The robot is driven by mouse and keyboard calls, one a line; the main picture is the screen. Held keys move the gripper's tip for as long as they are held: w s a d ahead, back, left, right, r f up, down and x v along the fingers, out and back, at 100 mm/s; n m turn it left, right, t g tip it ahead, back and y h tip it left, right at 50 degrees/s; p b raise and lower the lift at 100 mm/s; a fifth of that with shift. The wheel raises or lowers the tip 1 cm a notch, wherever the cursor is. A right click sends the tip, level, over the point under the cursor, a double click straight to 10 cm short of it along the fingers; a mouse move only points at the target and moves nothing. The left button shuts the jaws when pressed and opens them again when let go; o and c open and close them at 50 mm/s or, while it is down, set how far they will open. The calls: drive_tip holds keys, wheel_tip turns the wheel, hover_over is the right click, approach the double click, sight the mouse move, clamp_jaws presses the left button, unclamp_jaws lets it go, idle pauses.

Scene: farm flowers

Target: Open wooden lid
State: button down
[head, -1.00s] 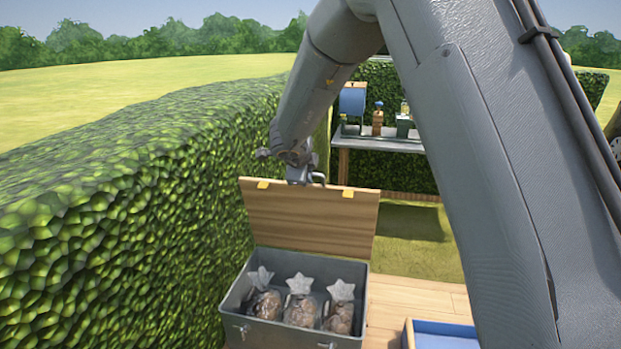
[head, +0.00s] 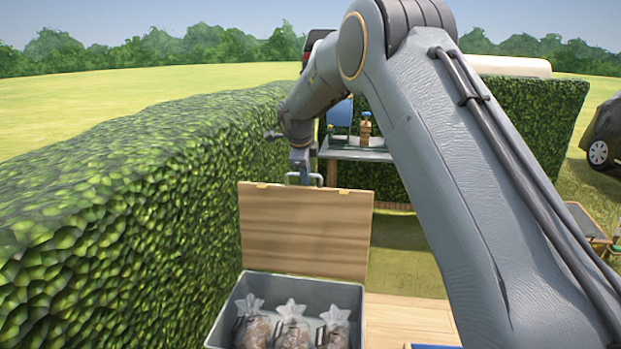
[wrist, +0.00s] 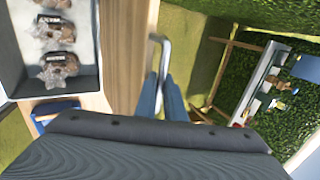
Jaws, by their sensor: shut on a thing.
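The wooden lid (head: 304,230) stands raised, close to upright, at the back edge of a grey box (head: 352,292). A metal handle is at the lid's top edge; it shows clearly in the wrist view (wrist: 164,58). My gripper (head: 303,176) is at this handle, its fingers shut on it. In the wrist view, the blue fingertips of my gripper (wrist: 164,92) meet the handle's lower end. The lid (wrist: 124,45) shows there too, beside the open box. Several clear bags of brown bulbs (head: 292,328) lie inside the box.
A tall hedge (head: 120,220) runs close along the left of the box. A table (head: 350,153) with bottles and a blue item stands behind. Wooden planks (head: 405,318) lie right of the box. Grass is open behind the lid.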

drive_tip(key=shift+w+d+f, duration=0.15)
drive_tip(key=shift+w, duration=0.4)
drive_tip(key=c, duration=1.8)
unclamp_jaws()
drive_tip(key=shift+c, duration=0.2)
drive_tip(key=shift+s+f, duration=0.1)
drive_tip(key=shift+f, duration=0.2)
drive_tip(key=shift+s, duration=0.1)
drive_tip(key=w+v, duration=0.1)
drive_tip(key=v, duration=0.7)
drive_tip(key=shift+r, duration=0.45)
